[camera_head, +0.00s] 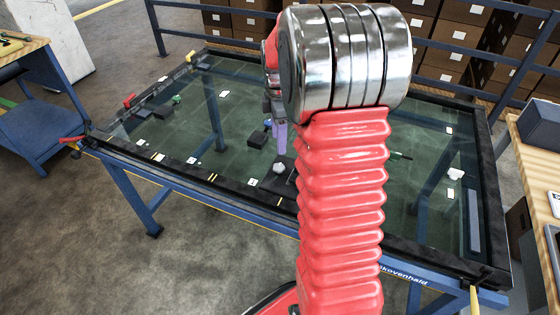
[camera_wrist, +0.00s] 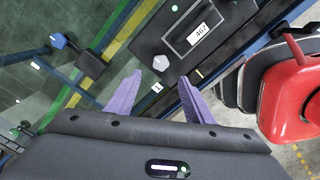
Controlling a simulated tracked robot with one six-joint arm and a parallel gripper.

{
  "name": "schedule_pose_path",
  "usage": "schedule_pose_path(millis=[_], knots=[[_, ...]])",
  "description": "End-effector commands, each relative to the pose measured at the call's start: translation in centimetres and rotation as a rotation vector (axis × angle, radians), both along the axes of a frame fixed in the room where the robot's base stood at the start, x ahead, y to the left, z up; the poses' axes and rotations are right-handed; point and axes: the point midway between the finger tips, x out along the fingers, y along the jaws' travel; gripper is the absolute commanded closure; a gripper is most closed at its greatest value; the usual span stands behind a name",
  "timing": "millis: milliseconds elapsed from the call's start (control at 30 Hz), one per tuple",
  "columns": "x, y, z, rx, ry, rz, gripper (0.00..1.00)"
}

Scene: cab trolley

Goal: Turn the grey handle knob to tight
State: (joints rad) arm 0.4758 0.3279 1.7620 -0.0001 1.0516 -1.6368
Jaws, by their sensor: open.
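A light grey faceted knob (camera_wrist: 161,63) sits on a dark plate (camera_wrist: 147,42) in the wrist view. It seems to be the pale knob (camera_head: 279,168) near the front middle of the glass-topped trolley in the head view. My gripper (camera_wrist: 160,77) has two purple fingers, apart and empty. In the wrist picture the knob appears just beyond and between the fingertips; I cannot tell the gap in depth. In the head view my gripper (camera_head: 281,138) points down over the table, partly hidden by my red arm. Which way the knob is turned is not readable.
A labelled plate (camera_wrist: 192,34) lies beside the knob. A blue knob (camera_wrist: 57,40) and a dark block (camera_wrist: 89,64) are to the left. The trolley's blue frame (camera_head: 190,182) has a dark raised rim. Another pale piece (camera_head: 455,174) lies at right. Shelved boxes (camera_head: 460,45) stand behind.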

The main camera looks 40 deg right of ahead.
Motion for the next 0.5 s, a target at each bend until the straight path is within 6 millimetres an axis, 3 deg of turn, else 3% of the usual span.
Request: schedule_pose_path(millis=[500], knots=[[-0.1, 0.1, -8.1, 0.001, 0.003, 0.000, 0.52]])
